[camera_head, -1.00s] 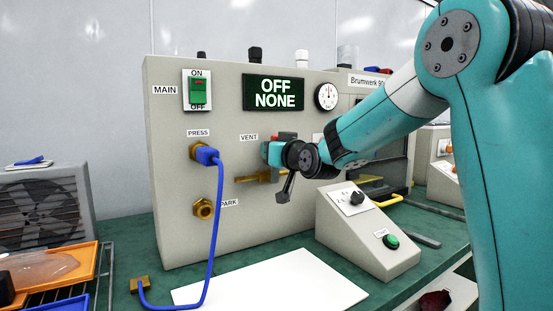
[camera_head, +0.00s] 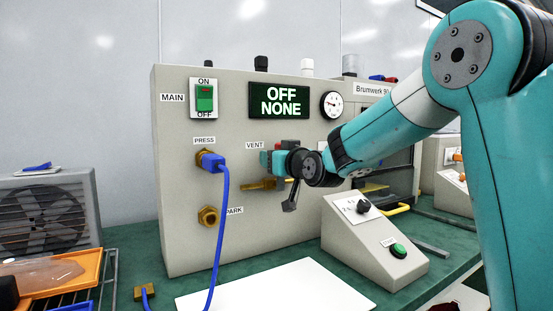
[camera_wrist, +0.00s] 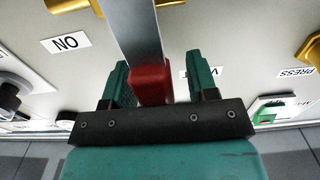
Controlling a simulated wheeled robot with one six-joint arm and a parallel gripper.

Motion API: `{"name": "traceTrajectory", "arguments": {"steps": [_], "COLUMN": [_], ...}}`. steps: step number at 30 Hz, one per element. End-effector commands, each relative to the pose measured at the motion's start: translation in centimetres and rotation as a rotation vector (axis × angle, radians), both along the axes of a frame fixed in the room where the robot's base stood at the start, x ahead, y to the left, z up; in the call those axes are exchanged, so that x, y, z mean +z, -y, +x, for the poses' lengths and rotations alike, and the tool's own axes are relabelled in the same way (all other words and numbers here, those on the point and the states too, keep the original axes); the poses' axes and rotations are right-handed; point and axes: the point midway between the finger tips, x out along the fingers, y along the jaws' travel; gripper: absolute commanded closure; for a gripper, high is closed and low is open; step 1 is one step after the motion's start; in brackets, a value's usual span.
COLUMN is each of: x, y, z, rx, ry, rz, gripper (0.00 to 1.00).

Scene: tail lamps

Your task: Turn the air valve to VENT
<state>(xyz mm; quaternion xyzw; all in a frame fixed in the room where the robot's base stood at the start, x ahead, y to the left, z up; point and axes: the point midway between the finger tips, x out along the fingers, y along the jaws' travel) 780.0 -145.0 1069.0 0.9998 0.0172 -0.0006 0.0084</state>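The air valve is a brass fitting (camera_head: 258,184) on the front of the grey cabinet (camera_head: 195,250), with a VENT label (camera_head: 255,145) up and to its left. In the wrist view its flat metal lever (camera_wrist: 138,30) ends in a red tip (camera_wrist: 152,82). A label reading ON upside down (camera_wrist: 66,43) lies on one side of the lever, and a partly covered V label on the other. My gripper (camera_wrist: 152,85) is open, its two green fingers on either side of the red tip, with a gap at the right finger. In the head view my gripper (camera_head: 276,160) hides most of the lever.
The display (camera_head: 279,100) reads OFF NONE. A blue hose (camera_head: 219,230) hangs from the PRESS port left of the valve, above the brass PARK port (camera_head: 208,216). A sloped control box (camera_head: 375,240) stands at lower right. A white sheet (camera_head: 275,288) lies in front.

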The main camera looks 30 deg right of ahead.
Motion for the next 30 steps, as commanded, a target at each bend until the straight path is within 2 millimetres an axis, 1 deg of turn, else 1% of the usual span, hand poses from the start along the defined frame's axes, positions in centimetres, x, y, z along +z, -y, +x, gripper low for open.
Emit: {"name": "traceTrajectory", "arguments": {"steps": [5, 8, 11, 21, 24, 27, 30], "x": [0.0, 0.1, 0.1, 0.0, 0.0, 0.0, 0.0], "y": [0.1, 0.1, 0.2, 0.5, 0.6, 0.7, 0.7], "z": [-0.4, -1.6, -3.6, -12.3, -14.4, -15.9, -16.9], "rx": [-0.001, -0.001, -0.002, -0.005, -0.005, -0.005, -0.003], "ry": [0.001, 0.002, 0.004, 0.003, 0.002, 0.002, 0.000], "rz": [0.001, 0.002, 0.001, 0.000, 0.000, -0.001, 0.000], "gripper": [0.47, 0.47, 0.47, 0.47, 0.47, 0.47, 0.47]}}
